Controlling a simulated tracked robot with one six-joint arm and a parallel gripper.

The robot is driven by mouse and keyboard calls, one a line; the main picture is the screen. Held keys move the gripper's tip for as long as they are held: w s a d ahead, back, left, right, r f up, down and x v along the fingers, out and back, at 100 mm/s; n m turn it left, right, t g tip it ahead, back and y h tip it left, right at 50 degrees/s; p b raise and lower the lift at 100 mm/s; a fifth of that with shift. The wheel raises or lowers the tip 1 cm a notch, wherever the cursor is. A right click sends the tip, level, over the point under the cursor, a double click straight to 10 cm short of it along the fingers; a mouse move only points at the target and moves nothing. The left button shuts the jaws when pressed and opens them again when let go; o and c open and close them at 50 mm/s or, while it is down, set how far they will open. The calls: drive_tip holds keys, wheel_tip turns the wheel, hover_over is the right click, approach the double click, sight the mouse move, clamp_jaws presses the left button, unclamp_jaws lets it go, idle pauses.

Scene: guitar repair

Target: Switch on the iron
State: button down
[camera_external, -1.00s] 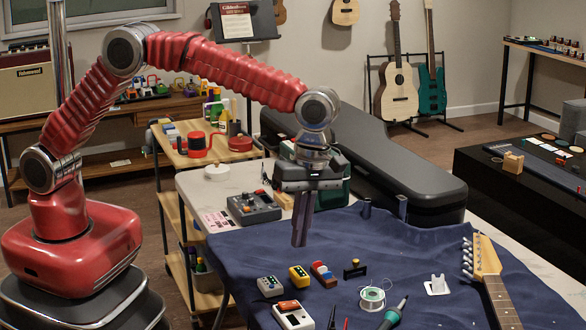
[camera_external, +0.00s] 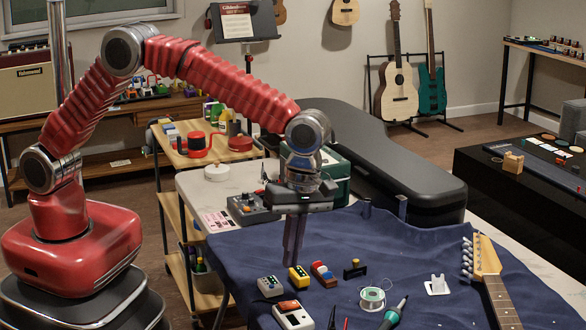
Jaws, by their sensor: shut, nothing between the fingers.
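A soldering iron with a green and dark handle (camera_external: 393,314) lies on the blue cloth at the front. A white box with an orange rocker-like part on top (camera_external: 293,317) stands to its left. Whether this box is the iron's power unit, and whether the switch is on or off, I cannot tell. My gripper (camera_external: 292,260) points straight down, shut and empty, above the cloth behind the small boxes. It appears apart from all of them.
A small grey box (camera_external: 270,286), a yellow box (camera_external: 299,276) and a red, white and blue piece (camera_external: 323,273) stand below my gripper. A solder spool (camera_external: 372,298), a white stand (camera_external: 437,285) and a guitar neck (camera_external: 492,280) are to the right. A black case (camera_external: 400,160) lies behind.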

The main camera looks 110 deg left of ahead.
sight(289, 303)
drive_tip(key=f, duration=0.6)
drive_tip(key=s+d+f, duration=0.1)
drive_tip(key=f, duration=0.2)
drive_tip(key=shift+f, duration=0.15)
drive_tip(key=shift+s+d+f, duration=0.1)
drive_tip(key=shift+s+f, duration=0.1)
drive_tip(key=shift+f, duration=0.15)
drive_tip(key=shift+w+a, duration=0.6)
drive_tip(key=shift+a, duration=0.05)
drive_tip(key=shift+r, duration=0.15)
wheel_tip(289, 303, up, 14)
drive_tip(key=w+a, duration=0.1)
drive_tip(key=shift+w+a, duration=0.15)
drive_tip(key=shift+w, duration=0.15)
